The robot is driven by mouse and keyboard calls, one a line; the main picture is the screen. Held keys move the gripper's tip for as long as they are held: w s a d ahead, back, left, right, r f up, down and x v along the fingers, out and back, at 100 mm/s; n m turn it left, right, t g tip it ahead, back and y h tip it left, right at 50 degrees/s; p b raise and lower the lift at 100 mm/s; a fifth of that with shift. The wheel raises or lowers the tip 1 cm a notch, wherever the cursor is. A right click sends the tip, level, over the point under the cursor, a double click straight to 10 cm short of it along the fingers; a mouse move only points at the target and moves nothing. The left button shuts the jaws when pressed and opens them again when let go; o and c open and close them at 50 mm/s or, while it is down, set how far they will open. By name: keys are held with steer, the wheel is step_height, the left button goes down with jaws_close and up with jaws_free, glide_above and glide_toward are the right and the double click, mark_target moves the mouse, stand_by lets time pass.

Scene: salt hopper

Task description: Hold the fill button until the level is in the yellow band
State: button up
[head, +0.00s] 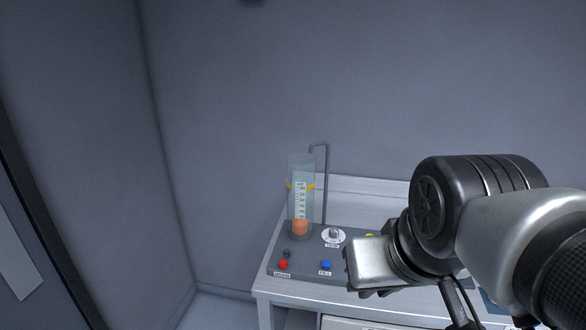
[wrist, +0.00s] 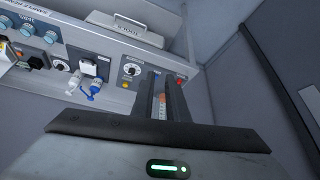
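The clear cylinder (head: 301,205) stands upright on the grey panel, with a white scale and yellow marks at its upper part. Orange fill (head: 300,227) lies low inside it, below the yellow marks. The blue fill button (head: 326,265) is on the panel's front, right of a red button (head: 283,264). My gripper (head: 368,292) is right of the fill button, apart from it; its fingers are mostly hidden in the head view. In the wrist view, its two dark fingers (wrist: 163,85) have a narrow gap with nothing held; orange and the scale show through it.
A round knob (head: 333,236) sits behind the fill button and a bent pipe (head: 326,180) rises behind the cylinder. The wrist view shows a box marked TOOLS (wrist: 130,27) and small blue-and-white items (wrist: 93,90). A wall stands at the left.

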jaws_close()
stand_by(1.4)
